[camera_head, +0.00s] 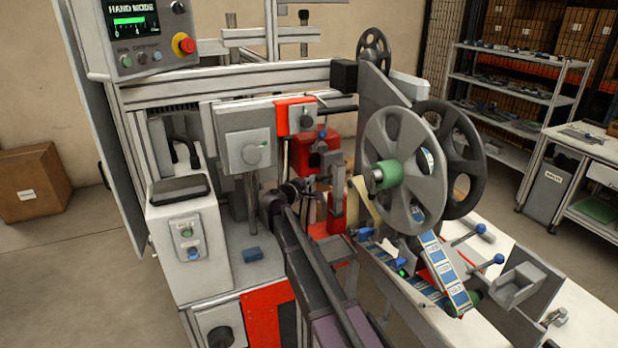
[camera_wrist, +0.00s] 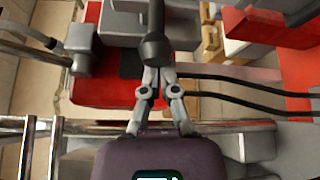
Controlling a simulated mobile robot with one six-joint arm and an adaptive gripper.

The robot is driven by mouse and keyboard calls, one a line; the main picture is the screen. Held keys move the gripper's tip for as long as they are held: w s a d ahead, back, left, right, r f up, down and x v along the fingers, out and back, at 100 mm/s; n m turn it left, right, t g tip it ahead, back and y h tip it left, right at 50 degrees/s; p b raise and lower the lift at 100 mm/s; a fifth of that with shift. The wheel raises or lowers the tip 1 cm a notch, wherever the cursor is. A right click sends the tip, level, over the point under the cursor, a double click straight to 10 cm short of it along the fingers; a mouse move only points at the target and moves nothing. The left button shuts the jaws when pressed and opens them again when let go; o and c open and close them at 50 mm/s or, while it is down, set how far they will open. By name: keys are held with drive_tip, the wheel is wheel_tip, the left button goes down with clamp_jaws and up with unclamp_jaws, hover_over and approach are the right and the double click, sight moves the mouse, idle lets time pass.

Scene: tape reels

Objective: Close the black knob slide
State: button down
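In the wrist view a black knob (camera_wrist: 155,46) on a dark stem stands at the upper middle, straight ahead of my gripper (camera_wrist: 160,72). The grey fingers lean toward each other and their tips are close together at the lower end of the knob. The knob covers part of the tips, so I cannot tell whether they hold it or only lie against it. In the head view my gripper (camera_head: 299,187) reaches into the machine beside the red parts. It is small and partly hidden there, and I cannot single out the black knob.
A red block (camera_wrist: 110,75) lies left of the fingers, and dark cables run to their right. In the head view a grey reel (camera_head: 405,150) and a red bracket (camera_head: 316,155) stand close by on the right.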

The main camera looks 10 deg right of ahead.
drive_tip(key=s, duration=0.1)
drive_tip(key=s+d, duration=0.1)
drive_tip(key=s, duration=0.3)
drive_tip(key=shift+s+d, duration=0.15)
drive_tip(key=shift+d, duration=0.2)
